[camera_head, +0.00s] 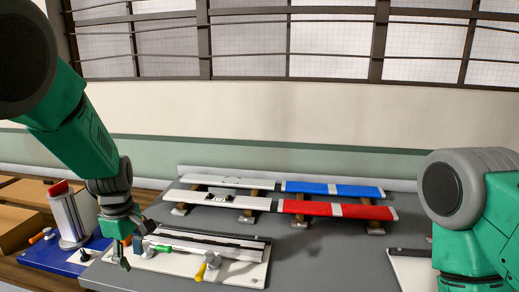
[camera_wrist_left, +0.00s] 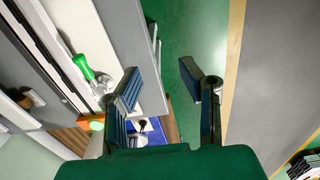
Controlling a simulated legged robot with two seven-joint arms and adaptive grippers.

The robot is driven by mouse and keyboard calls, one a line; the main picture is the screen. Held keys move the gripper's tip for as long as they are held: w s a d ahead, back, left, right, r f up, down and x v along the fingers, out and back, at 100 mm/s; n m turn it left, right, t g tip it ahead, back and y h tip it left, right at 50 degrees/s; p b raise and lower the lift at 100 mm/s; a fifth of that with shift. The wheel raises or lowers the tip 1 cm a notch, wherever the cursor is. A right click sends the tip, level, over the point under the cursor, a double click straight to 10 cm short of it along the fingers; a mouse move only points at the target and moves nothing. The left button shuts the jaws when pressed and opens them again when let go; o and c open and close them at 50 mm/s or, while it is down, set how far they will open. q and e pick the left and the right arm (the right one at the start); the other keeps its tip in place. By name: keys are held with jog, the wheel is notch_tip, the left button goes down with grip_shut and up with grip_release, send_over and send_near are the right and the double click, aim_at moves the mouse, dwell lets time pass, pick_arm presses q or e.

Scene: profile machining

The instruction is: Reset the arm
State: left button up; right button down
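My green left arm comes in from the left in the head view. Its gripper (camera_head: 131,249) points down by the left end of the white board (camera_head: 200,262). In the left wrist view the gripper (camera_wrist_left: 160,78) has its two dark ribbed fingers apart, with nothing between them. Below it there are the green floor and the edge of the grey table. My right arm shows only as a grey and green link at the right edge of the head view; its gripper is out of frame.
The white board carries a metal profile (camera_head: 210,246) and a yellow-handled clamp (camera_head: 207,265). A green-handled clamp (camera_wrist_left: 84,68) is near the left fingers. Red (camera_head: 350,211) and blue (camera_head: 350,191) strips lie on racks behind. The table's middle (camera_head: 330,255) is clear.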

pick_arm(q)
jog(key=s+a+f+m+y+b, duration=0.1)
jog(key=s+f+m+b, duration=0.3)
jog(key=s+f, duration=0.65)
jog(key=s+a+f+m+b, duration=0.2)
jog(key=s+f+m+b, duration=0.25)
jog(key=f, duration=1.15)
jog(key=s+d+f+m+b, duration=0.1)
jog(key=s+f+m, duration=0.1)
jog(key=s, duration=0.4)
jog(key=s+d+f+m+b, duration=0.2)
jog(key=s+f+m, duration=0.1)
jog(key=s, duration=0.3)
jog(key=s+d+f+m+h+b, duration=0.1)
jog(key=s+f+m+b, duration=0.1)
jog(key=s, duration=0.4)
notch_tip(320, 180, down, 3)
jog(key=shift+s+d+r+m+t, duration=0.15)
jog(key=shift+s+d+m+t, duration=0.15)
jog(key=shift+m, duration=0.25)
jog(key=shift+w, duration=0.15)
